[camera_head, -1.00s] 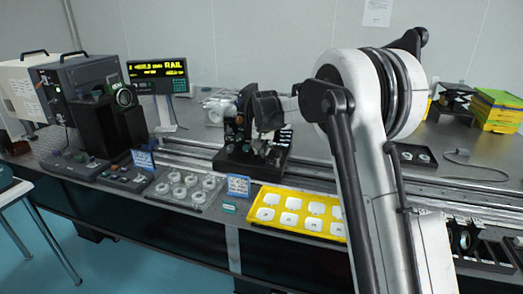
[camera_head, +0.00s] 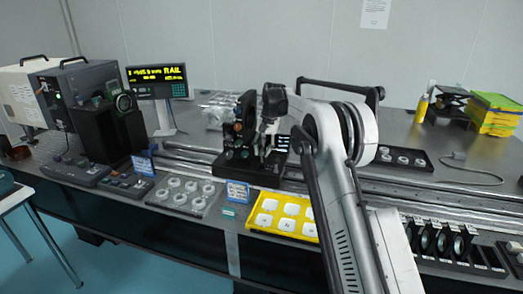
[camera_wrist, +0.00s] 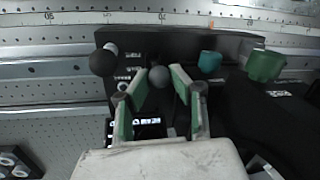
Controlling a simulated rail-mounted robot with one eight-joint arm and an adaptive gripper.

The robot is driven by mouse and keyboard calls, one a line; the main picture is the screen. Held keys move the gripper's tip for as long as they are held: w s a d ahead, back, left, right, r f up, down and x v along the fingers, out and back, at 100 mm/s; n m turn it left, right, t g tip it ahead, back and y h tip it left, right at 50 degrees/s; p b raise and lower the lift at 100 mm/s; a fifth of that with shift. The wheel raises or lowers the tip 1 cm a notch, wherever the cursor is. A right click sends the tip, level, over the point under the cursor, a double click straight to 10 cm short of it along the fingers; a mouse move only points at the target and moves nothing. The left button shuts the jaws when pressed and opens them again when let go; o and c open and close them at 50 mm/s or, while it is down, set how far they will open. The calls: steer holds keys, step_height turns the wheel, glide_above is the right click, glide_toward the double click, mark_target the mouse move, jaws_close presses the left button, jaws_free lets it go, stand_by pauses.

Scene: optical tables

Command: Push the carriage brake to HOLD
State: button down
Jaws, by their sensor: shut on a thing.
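The black carriage (camera_head: 232,167) sits on the rail in the head view, with dark upright parts on it. In the wrist view its top plate (camera_wrist: 215,42) carries a black ball knob (camera_wrist: 103,62), a grey ball knob (camera_wrist: 159,75) and two green knobs (camera_wrist: 265,65). My gripper (camera_wrist: 160,73) has green-padded fingers on either side of the grey knob and is shut on it. White markings by the knobs are too small to read, so I cannot tell the brake's position. In the head view, my gripper (camera_head: 267,145) is over the carriage and partly hidden.
The rail (camera_head: 430,190) runs along the table. A yellow tray (camera_head: 250,224) of white pieces lies in front. A RAIL display (camera_head: 157,80) stands behind left. A lens rack (camera_head: 450,243) and a small black tray (camera_head: 402,158) are at the right.

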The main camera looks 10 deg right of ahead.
steer(key=shift+w+d+g+y+p, duration=0.25)
steer(key=shift+w+g+y+p, duration=0.3)
steer(key=shift+p, duration=0.35)
steer(key=shift+w+d+g+p, duration=0.1)
steer(key=shift+d+g+p, duration=0.05)
steer(key=shift+g+p, duration=0.45)
steer(key=c, duration=1.5)
jaws_free()
steer(key=shift+s+a+t+h+b, duration=0.3)
steer(key=shift+t+b, duration=0.35)
steer(key=shift+b, duration=0.45)
